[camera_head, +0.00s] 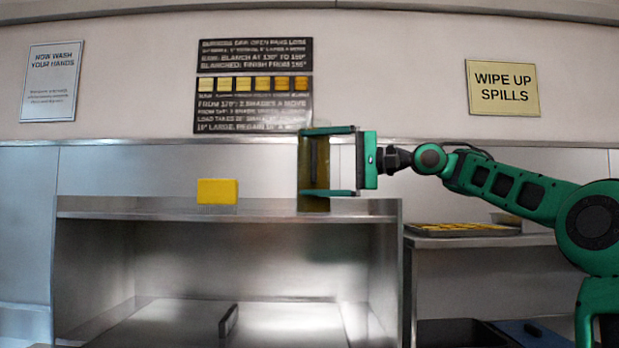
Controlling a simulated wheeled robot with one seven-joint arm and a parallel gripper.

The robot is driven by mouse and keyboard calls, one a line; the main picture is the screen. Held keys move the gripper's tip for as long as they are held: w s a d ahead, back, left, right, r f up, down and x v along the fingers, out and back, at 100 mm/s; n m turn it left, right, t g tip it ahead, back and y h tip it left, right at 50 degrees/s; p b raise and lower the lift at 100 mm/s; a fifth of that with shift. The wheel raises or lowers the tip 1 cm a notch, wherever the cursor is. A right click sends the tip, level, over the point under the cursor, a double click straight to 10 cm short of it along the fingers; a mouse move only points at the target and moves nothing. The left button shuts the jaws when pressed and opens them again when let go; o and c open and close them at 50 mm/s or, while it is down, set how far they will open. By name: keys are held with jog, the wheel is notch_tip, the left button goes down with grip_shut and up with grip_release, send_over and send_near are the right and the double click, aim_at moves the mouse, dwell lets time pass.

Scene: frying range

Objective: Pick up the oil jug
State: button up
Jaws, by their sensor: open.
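The oil jug (315,203) is a tall, see-through container with dark yellow-brown oil and a clear top. It stands upright on the right part of the steel shelf top. My gripper (306,161) comes in from the right, level, with one green finger above the other. The fingers are open and overlap the jug in the head view, one near its upper part and one near its base. Whether they touch it cannot be told. Part of the jug is hidden behind the fingers.
A yellow block (217,191) sits on the steel shelf (130,207) left of the jug, with clear surface between. A tray (462,230) of yellow pieces rests on a lower counter at right, below my arm. Wall signs hang behind.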

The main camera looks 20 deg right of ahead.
jog(key=shift+w+a, duration=0.15)
jog(key=shift+a, duration=0.15)
jog(key=shift+c, duration=0.3)
jog(key=c, duration=1.9)
jog(key=shift+r, duration=0.1)
